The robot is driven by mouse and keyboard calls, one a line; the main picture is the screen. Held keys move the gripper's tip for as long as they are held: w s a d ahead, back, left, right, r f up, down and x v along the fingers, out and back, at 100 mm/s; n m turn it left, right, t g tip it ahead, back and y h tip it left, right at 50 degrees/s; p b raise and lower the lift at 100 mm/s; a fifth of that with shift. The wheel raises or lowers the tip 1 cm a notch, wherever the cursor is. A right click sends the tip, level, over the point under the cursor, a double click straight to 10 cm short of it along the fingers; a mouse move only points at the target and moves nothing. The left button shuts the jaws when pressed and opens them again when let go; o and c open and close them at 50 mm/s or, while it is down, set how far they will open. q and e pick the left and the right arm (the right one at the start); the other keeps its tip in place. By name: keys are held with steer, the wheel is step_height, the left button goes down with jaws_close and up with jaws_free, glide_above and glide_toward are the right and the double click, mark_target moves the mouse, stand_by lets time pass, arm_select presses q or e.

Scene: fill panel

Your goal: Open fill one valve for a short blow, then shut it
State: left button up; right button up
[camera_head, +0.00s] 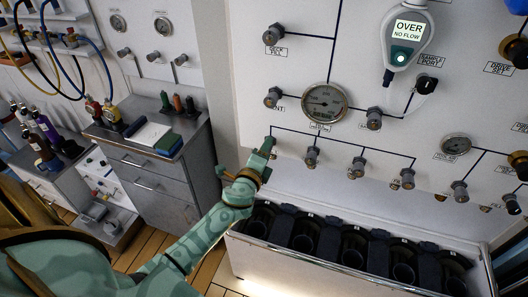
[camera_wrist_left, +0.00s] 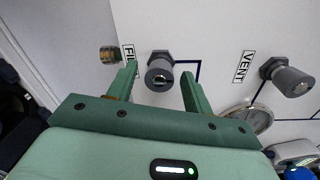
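The fill one valve is a dark grey round knob on the white panel. In the left wrist view the knob (camera_wrist_left: 159,76) sits between my two green fingers, beside a partly hidden label starting "FI" (camera_wrist_left: 129,62). My left gripper (camera_wrist_left: 160,70) is open, with a visible gap to the finger on the right; contact on the other side is unclear. In the head view my left gripper (camera_head: 266,150) is at the left end of the lower valve row and hides this knob. My right gripper is not in view.
Several similar valves (camera_head: 311,157) continue the row to the right. A vent valve (camera_head: 272,97) and round gauge (camera_head: 325,102) are above. A handheld meter (camera_head: 406,35) reads "OVER NO FLOW". A white trough of dark cylinder slots (camera_head: 340,279) stands below. A grey cabinet (camera_head: 163,180) is left.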

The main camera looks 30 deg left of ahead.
arm_select(q)
steer(key=f+b+v, duration=0.1)
steer(key=v, duration=1.5)
steer(key=shift+s+r+b, duration=0.2)
steer(key=shift+r+b, duration=0.2)
steer(key=shift+r, duration=0.05)
